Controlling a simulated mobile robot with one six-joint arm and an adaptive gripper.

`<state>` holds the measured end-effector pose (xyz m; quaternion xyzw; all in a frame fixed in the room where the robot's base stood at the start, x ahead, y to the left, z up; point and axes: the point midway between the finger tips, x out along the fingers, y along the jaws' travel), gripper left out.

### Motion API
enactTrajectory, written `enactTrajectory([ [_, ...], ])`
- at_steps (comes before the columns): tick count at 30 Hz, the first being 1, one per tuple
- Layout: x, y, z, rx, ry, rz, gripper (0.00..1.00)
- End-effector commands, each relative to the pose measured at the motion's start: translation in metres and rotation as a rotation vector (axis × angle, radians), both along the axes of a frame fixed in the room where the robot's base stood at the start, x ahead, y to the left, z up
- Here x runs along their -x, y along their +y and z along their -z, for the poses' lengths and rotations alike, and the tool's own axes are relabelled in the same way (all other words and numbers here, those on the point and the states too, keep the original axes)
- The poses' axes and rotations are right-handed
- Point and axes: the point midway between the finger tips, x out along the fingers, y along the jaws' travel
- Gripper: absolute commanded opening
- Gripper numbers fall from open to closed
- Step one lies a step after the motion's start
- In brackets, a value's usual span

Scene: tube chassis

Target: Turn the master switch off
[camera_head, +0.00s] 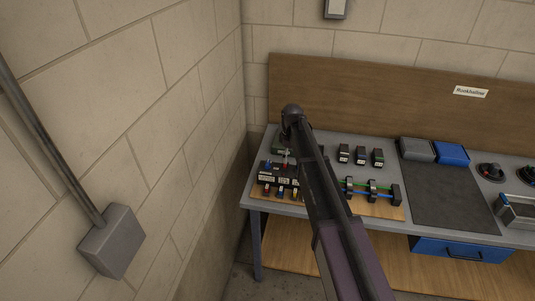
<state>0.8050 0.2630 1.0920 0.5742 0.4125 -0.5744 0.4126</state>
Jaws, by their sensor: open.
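A dark panel (277,175) with white labels stands at the left end of the workbench. A small red part (285,159) stands up at its top, with a blue part (268,165) to its left. I cannot tell for sure which part is the master switch or what position it is in. My dark arm reaches up from the bottom of the picture and covers the panel's right side. The arm's rounded joint is above and behind the panel. My gripper's fingers cannot be made out; contact with the panel cannot be judged.
The grey workbench (252,197) stands against a wooden backboard (390,98) near the left wall. Three small dark blocks (360,155), a geared shaft (372,188) and grey and blue bins (452,153) are on it. The dark mat (445,193) is bare. A conduit box (112,242) juts from the left wall.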

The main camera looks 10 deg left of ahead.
Motion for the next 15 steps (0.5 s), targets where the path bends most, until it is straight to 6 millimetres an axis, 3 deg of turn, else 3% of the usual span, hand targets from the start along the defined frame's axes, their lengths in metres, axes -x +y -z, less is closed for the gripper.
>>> enactTrajectory([
  [1, -0.019, 0.024, -0.017, 0.0, 0.0, -0.063, 0.97],
  [6, -0.041, 0.073, -0.035, 0.0, 0.0, -0.234, 0.97],
  [10, -0.048, 0.093, -0.041, 0.0, 0.0, -0.304, 0.97],
  [15, -0.048, 0.098, -0.041, 0.0, 0.0, -0.329, 0.97],
])
